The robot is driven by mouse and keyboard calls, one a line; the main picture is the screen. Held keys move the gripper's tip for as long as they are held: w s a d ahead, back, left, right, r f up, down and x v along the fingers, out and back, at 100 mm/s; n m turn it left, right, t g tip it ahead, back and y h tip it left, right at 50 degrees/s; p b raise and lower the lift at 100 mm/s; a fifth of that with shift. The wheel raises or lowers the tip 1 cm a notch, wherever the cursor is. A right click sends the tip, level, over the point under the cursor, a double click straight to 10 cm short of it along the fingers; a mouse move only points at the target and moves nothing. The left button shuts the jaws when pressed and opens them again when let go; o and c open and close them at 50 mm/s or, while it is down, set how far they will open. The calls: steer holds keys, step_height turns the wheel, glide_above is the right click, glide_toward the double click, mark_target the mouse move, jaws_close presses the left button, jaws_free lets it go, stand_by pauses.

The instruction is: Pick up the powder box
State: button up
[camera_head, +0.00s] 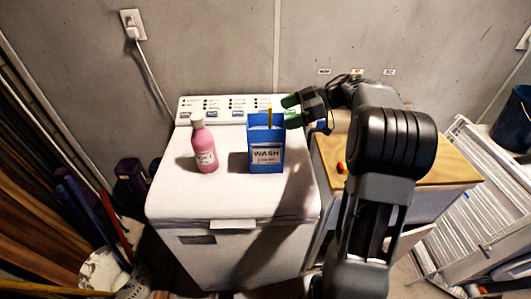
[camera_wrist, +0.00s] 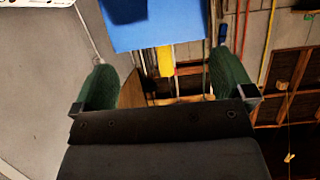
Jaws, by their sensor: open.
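The powder box (camera_head: 266,158) is blue with a white "WASH" label and stands upright on the white washing machine (camera_head: 225,205). A thin yellow piece (camera_head: 269,118) sticks up at its open top. My gripper (camera_head: 291,111), with green fingertips, is at the upper right of the box, close to its top edge. In the wrist view the box (camera_wrist: 155,22) fills the top centre, beyond and between the spread fingers of my gripper (camera_wrist: 162,75). The gap between the fingers holds no box wall. Whether a finger touches the box cannot be told.
A pink bottle (camera_head: 204,148) stands to the left of the box on the machine. The control panel (camera_head: 235,104) runs behind. A wooden-topped cabinet (camera_head: 440,168) with a small red item (camera_head: 341,167) is at right. The machine's front top is clear.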

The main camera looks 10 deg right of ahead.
mark_target(271, 118)
steer(key=shift+p+x, duration=0.3)
steer(key=shift+x, duration=2.75)
steer(key=shift+s+f, duration=0.1)
steer(key=shift+s, duration=0.1)
steer(key=c, duration=1.5)
steer(key=shift+c, duration=0.4)
steer(key=shift+r, duration=0.3)
